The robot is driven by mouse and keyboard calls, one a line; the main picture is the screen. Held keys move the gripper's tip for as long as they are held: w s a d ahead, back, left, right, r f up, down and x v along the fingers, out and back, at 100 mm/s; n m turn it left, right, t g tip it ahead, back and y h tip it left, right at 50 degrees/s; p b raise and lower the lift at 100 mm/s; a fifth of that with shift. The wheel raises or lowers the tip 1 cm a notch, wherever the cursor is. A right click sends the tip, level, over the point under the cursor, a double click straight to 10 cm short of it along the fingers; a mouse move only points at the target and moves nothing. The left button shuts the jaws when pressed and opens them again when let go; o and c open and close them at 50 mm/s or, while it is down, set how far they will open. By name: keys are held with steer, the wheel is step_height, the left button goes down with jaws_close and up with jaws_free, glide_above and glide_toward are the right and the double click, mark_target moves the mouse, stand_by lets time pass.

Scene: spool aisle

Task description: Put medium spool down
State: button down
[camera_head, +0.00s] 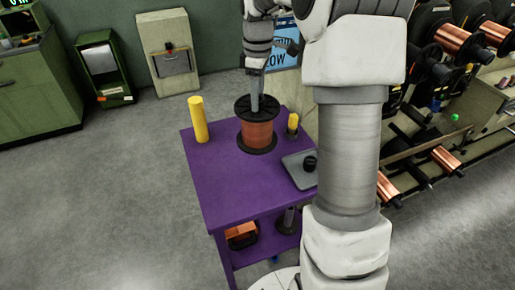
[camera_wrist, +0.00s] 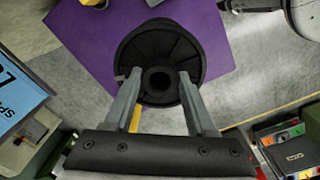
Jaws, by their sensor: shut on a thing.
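The medium spool (camera_head: 257,135) has black flanges and copper-coloured winding. It is upright over the back part of the purple table (camera_head: 235,185); I cannot tell whether its base touches the top. My gripper (camera_head: 256,100) comes down on it from above and is shut on its upper part. In the wrist view the black top flange (camera_wrist: 160,40) with its round centre hole lies between the two grey fingers of my gripper (camera_wrist: 158,78). The lower flange is partly hidden by the winding in the head view.
On the table stand a yellow cylinder (camera_head: 199,119) to the left, a small yellow item (camera_head: 292,123) close right, and a grey tray (camera_head: 297,165) with a black piece. The table's front left is clear. A rack of copper spools (camera_head: 459,40) stands at right.

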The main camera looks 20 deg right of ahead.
mark_target(257, 136)
steer(key=s+a+f, duration=0.5)
steer(key=a+f, duration=0.4)
steer(key=f, duration=0.1)
steer(key=shift+s+f, duration=0.35)
steer(key=shift+s, duration=0.05)
steer(key=shift+c, duration=1.1)
jaws_free()
steer(key=shift+f, duration=0.1)
